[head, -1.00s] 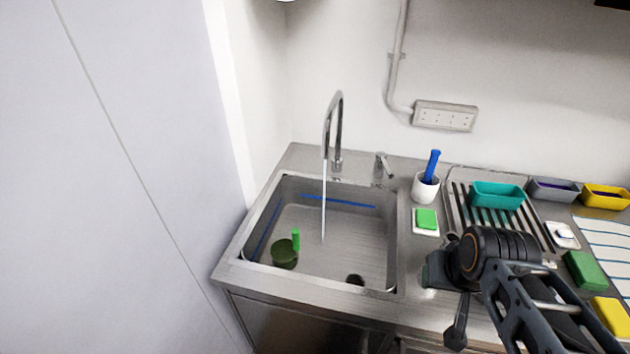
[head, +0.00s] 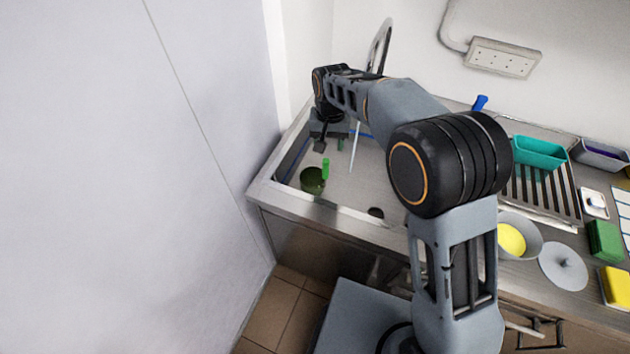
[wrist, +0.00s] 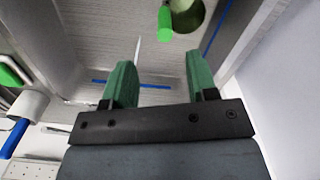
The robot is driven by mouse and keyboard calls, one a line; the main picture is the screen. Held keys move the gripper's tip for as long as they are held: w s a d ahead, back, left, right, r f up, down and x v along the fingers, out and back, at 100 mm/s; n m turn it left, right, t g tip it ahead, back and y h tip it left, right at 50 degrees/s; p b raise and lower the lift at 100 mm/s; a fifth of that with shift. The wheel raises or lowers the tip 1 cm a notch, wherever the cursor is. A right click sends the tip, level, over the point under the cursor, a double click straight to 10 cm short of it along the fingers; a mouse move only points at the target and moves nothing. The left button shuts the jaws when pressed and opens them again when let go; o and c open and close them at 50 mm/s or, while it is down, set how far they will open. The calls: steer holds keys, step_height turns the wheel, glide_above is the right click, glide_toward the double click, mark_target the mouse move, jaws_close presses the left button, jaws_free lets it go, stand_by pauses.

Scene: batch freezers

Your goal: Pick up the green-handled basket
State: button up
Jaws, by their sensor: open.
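The green-handled basket (head: 312,181) is a small dark green round cup with a bright green upright handle (head: 325,168). It sits on the sink floor at the left. In the wrist view the basket (wrist: 188,14) is at the top edge, partly cut off, with its handle beside it. My gripper (head: 330,146) hangs over the back left of the sink, behind the basket and apart from it. In the wrist view my gripper (wrist: 160,78) has its two green fingers spread, with nothing between them.
The steel sink (head: 272,194) has a running tap (head: 380,45); its water stream (head: 355,146) falls right of the basket. A teal tray (head: 540,151) stands on a drying rack, and a grey bowl (head: 520,222) is near the counter's front. A pale wall panel (head: 130,180) borders the left.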

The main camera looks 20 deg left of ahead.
mark_target(326, 166)
steer(key=shift+w+a+r+m, duration=0.2)
steer(key=shift+w+r, duration=0.1)
steer(key=shift+r, duration=0.2)
steer(key=shift+w+a+r+m, duration=0.1)
steer(key=shift+w+r+m, duration=0.15)
steer(key=shift+r, duration=0.25)
steer(key=shift+s+d+f+m, duration=0.1)
steer(key=shift+s+d+m, duration=0.05)
steer(key=shift+d+m, duration=0.1)
step_height(326, 166, down, 8)
steer(key=shift+f+p, duration=0.15)
steer(key=shift+p, duration=0.5)
steer(key=shift+a+f+p, duration=0.15)
steer(key=shift+f+p, duration=0.35)
steer(key=shift+f, duration=0.8)
steer(key=shift+a+f+p, duration=0.15)
steer(key=shift+f+p, duration=0.35)
steer(key=shift+f, duration=0.8)
jaws_close()
